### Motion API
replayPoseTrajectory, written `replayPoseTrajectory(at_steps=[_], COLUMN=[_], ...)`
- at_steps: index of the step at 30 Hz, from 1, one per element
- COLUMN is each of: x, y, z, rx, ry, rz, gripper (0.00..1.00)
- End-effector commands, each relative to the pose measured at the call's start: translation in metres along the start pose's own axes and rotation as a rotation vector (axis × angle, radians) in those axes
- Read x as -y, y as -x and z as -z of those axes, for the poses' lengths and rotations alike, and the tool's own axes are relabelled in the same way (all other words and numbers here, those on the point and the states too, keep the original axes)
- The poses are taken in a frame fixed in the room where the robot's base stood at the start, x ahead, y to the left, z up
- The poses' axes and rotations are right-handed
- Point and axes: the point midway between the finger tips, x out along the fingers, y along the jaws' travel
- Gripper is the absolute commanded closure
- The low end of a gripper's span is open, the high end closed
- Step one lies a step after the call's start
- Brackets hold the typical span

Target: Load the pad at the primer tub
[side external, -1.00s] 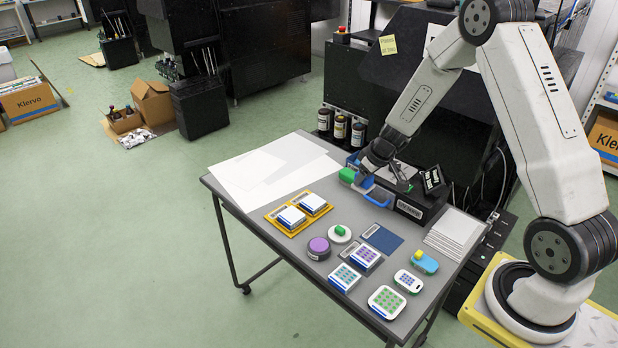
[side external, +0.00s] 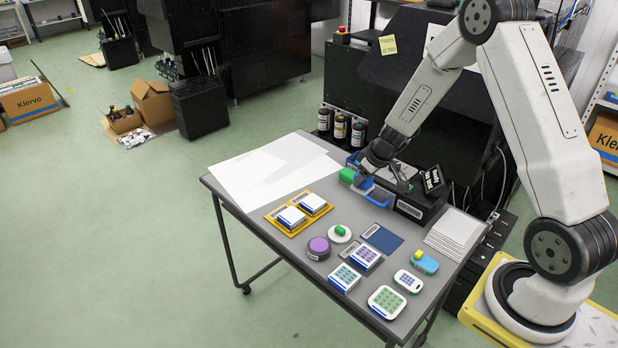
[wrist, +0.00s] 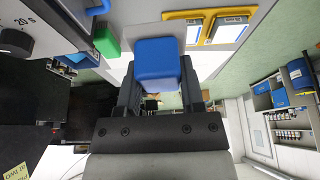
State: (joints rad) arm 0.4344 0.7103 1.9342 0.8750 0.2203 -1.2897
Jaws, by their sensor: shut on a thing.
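My gripper (side external: 366,174) is shut on a blue block (wrist: 157,62), which fills the space between the fingers in the wrist view. In the side view the block (side external: 364,183) is small and partly hidden below the fingers, near the table's back edge, between a green block (side external: 347,175) and a blue handle loop (side external: 378,197). A round purple tub (side external: 318,247) stands mid-table. Beside it is a round white piece with a green knob (side external: 340,231). I cannot tell which is the primer tub. The underside of the held block is hidden.
A yellow tray (side external: 280,222) holds two white blocks. Stamp-like pads, a blue mat (side external: 383,240) and a blue-yellow piece (side external: 425,262) fill the front. White sheets (side external: 240,172) lie at left.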

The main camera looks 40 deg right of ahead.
Motion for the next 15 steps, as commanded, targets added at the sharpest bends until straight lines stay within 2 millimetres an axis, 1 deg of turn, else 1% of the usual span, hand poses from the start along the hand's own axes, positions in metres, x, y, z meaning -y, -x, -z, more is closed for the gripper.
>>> replayPoseTrajectory(at_steps=[5,8,15], x=[0.023,0.043,0.103], y=[-0.006,-0.01,-0.021], z=[0.002,0.003,0.003], rx=[0.009,0.014,0.016], ry=[0.092,0.178,0.433], rz=[0.039,0.074,0.179], gripper=[0.98,0.98,0.98])
